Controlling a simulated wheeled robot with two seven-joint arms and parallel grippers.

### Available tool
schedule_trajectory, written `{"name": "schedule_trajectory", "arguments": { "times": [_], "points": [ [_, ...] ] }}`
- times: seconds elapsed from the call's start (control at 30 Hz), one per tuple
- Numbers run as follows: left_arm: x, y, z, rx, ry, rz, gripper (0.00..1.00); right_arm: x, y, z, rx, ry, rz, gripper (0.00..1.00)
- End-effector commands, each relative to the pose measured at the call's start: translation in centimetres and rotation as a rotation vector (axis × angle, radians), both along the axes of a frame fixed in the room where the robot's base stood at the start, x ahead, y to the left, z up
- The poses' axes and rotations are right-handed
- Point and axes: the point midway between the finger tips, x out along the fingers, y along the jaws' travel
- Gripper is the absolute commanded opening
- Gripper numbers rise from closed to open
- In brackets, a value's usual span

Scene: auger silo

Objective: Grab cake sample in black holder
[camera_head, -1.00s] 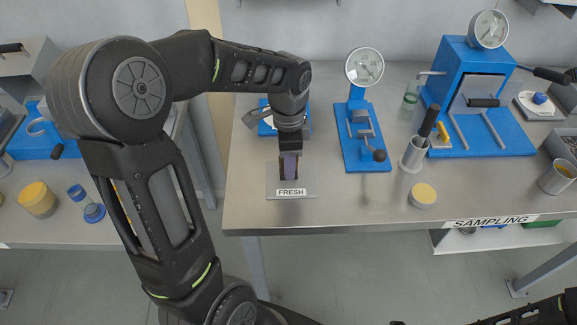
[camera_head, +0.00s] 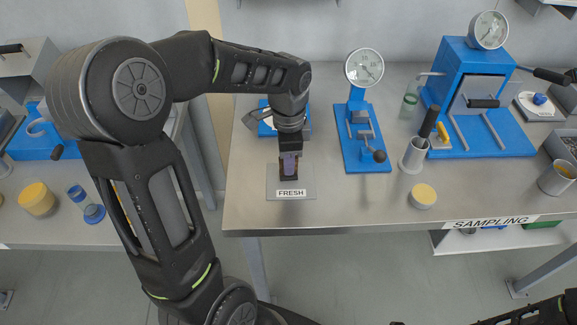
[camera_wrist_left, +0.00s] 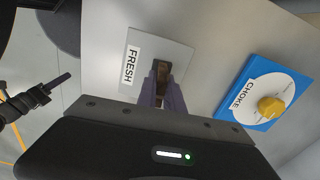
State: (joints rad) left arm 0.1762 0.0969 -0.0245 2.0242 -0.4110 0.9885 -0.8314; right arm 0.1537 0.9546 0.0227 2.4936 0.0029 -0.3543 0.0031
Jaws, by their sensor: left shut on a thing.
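A small black holder (camera_head: 289,177) stands on the grey plate (camera_head: 308,177) labelled FRESH, near the front of the table. The brown cake sample (camera_wrist_left: 164,66) shows at the holder in the left wrist view, partly hidden by my fingers. My left gripper (camera_head: 290,160) points down at the holder, with its purple fingers shut on the sample. Whether the sample still sits fully in the holder cannot be told. My right gripper (camera_wrist_left: 56,82) shows at the left of the left wrist view, away from the plate; its jaw opening is unclear.
A blue stand with a dial gauge (camera_head: 364,125) is right of the plate. A blue CHOKE panel (camera_wrist_left: 262,92) lies behind the plate.

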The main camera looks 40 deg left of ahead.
Motion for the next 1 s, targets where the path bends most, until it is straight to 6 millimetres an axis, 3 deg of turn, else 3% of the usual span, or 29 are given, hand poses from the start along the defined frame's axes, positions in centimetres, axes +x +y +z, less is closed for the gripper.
{"name": "schedule_trajectory", "arguments": {
  "times": [0.27,0.73,1.0],
  "points": [
    [0.1,0.0,1.0,0.000,-0.004,0.001,0.00,0.0,0.0,-0.1,0.000,0.000,0.000,0.36],
    [0.1,0.0,9.1,0.000,-0.004,0.000,0.00,0.1,0.0,-0.7,0.003,-0.003,0.001,0.36],
    [0.0,0.0,10.1,0.000,0.000,0.000,0.00,0.1,0.0,-0.7,0.003,-0.003,0.001,0.36]
  ]
}}
